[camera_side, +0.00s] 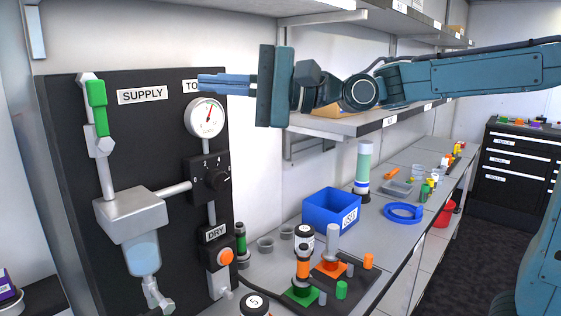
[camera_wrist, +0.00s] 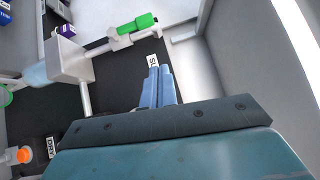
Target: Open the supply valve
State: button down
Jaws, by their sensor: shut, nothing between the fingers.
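The supply valve has a green lever (camera_side: 97,107) at the upper left of the black panel, beside the SUPPLY label (camera_side: 142,95). The lever hangs roughly vertical along its white pipe. In the wrist view the green lever (camera_wrist: 137,24) lies near the top, beyond my fingertips. My gripper (camera_side: 200,84) is shut and empty, pointing left at the panel. In the side view its blue fingers are right of the SUPPLY label and cover part of another label. In the wrist view my gripper (camera_wrist: 160,70) partly covers the SUPPLY label (camera_wrist: 153,60). The fingers appear apart from the lever.
A pressure gauge (camera_side: 205,118) is below my fingers, with a black knob (camera_side: 215,180) and an orange button (camera_side: 225,257) lower down. A grey block with a clear bowl (camera_side: 142,253) is under the valve. A shelf (camera_side: 340,124) and a cluttered bench are to the right.

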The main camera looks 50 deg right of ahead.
jog(key=shift+s+d, duration=0.4)
jog(key=shift+s, duration=0.05)
jog(key=s+d+f+n+g+h, duration=0.3)
jog(key=s+d+f+n+h, duration=0.2)
jog(key=s+d+f, duration=0.3)
jog(key=s+d+f+n+g+h, duration=0.4)
jog(key=s+d+f+h, duration=0.4)
jog(key=s+f, duration=0.7)
jog(key=shift+s+d+f+n+g, duration=0.3)
jog(key=shift+s+d+f+n, duration=0.1)
jog(key=shift+d+f+n, duration=0.15)
jog(key=shift+r, duration=0.1)
